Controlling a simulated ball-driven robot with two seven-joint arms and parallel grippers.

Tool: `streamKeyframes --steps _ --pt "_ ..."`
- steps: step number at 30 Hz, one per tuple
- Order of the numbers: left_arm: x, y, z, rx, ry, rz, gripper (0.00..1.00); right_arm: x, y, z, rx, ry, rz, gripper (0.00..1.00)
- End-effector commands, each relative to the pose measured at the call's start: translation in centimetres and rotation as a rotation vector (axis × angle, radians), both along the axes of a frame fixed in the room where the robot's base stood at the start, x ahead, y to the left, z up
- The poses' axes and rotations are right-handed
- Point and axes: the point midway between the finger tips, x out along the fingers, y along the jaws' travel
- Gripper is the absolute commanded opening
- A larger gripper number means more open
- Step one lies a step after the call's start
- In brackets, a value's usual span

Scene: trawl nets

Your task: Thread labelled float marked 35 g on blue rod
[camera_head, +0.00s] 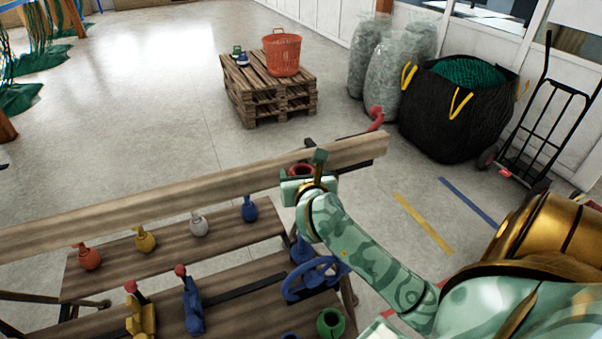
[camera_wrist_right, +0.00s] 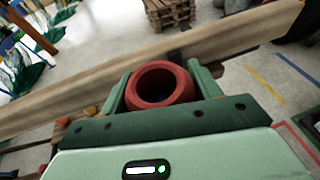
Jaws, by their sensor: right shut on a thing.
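My right gripper (camera_head: 304,176) is shut on a red, ring-shaped float (camera_head: 299,170), beside the long wooden beam. In the right wrist view the float (camera_wrist_right: 162,84) sits between the two green fingers of the gripper (camera_wrist_right: 162,78), its dark round opening facing the camera. No 35 g marking is readable on it. I cannot pick out a blue rod for certain; a small blue piece with a thin neck (camera_head: 250,209) stands on the upper bench board. My left gripper is not in view.
The wooden beam (camera_head: 150,204) crosses above the bench. Red (camera_head: 89,259), yellow (camera_head: 145,240) and white (camera_head: 198,226) necked pieces line the board. Red-knobbed levers (camera_head: 193,306), a blue handwheel (camera_head: 314,281) and a green ring (camera_head: 330,322) are nearer. A red hook (camera_head: 375,117) projects behind the beam.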

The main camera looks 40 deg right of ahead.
Motion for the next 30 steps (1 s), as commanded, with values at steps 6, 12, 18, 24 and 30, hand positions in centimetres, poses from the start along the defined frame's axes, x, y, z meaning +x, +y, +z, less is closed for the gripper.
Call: streamKeyframes --steps 6,12,18,24,30 --pt "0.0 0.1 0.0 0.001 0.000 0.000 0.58 0.0 0.0 0.1 -0.001 -0.001 0.000 0.88" --pt "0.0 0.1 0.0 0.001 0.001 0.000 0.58 -0.1 0.1 0.0 0.001 0.001 0.001 0.88" --pt "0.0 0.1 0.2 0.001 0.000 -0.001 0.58 -2.2 1.3 0.8 0.002 0.000 0.002 0.88" --pt "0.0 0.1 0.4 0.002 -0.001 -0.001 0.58 -6.7 3.9 2.4 0.003 0.000 0.002 0.88" --pt "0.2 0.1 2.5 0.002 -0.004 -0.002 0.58 -11.0 6.3 4.5 0.002 0.006 0.001 0.88"
